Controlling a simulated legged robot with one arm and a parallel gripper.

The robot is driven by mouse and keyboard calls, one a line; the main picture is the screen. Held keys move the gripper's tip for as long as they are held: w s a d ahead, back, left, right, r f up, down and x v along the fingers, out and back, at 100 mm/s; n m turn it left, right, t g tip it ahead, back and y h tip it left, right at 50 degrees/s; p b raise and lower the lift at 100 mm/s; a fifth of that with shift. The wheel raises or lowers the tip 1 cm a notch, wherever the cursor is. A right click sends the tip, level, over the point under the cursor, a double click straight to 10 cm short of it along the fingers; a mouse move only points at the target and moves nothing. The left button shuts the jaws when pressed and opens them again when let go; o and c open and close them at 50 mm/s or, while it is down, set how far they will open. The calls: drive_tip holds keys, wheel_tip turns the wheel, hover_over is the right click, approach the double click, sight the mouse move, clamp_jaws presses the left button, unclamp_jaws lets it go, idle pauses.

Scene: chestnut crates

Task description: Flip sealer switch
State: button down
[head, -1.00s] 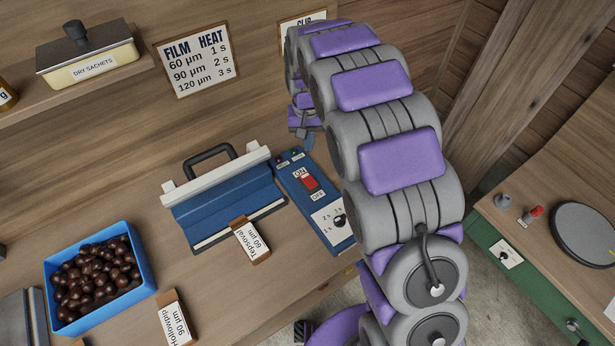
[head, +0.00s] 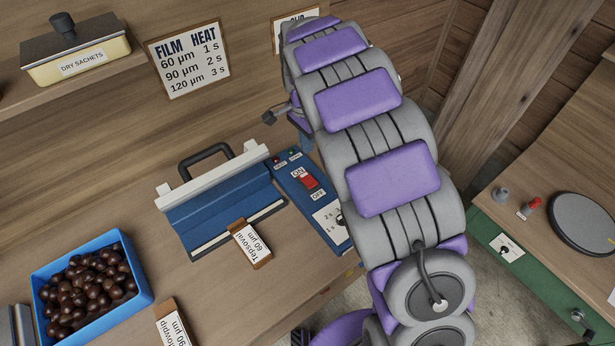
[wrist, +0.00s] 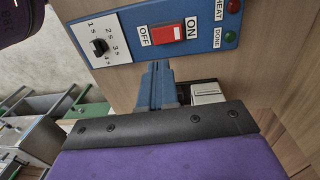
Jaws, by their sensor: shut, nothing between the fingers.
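The blue heat sealer (head: 225,205) has a white bar and black handle and stands on the wooden bench. Its blue control panel (head: 330,222) is on its right side, with a red rocker switch (head: 308,181) between ON and OFF labels. In the wrist view the red switch (wrist: 168,35) shows plainly, OFF at its left and ON at its right. I cannot tell which way it is tipped. My gripper (wrist: 157,75) has blue fingers, shut and empty, at the panel's lower edge in that view, below the switch. In the head view my arm mostly hides it.
A blue crate of chestnuts (head: 146,290) is at lower left. A dial (wrist: 99,46) and HEAT and DONE lamps share the panel. A green-fronted bench (head: 530,275) stands at right.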

drive_tip(key=shift+d+f, duration=0.1)
drive_tip(key=shift+d, duration=0.1)
drive_tip(key=b, duration=0.3)
approach(309, 183)
wheel_tip(309, 183, down, 7)
drive_tip(key=shift+s+d, duration=0.1)
drive_tip(key=shift+d, duration=0.05)
drive_tip(key=shift+f, duration=0.1)
idle(0.3)
drive_tip(key=shift+s+d, duration=0.1)
drive_tip(key=shift+s, duration=0.05)
drive_tip(key=shift+f, duration=0.1)
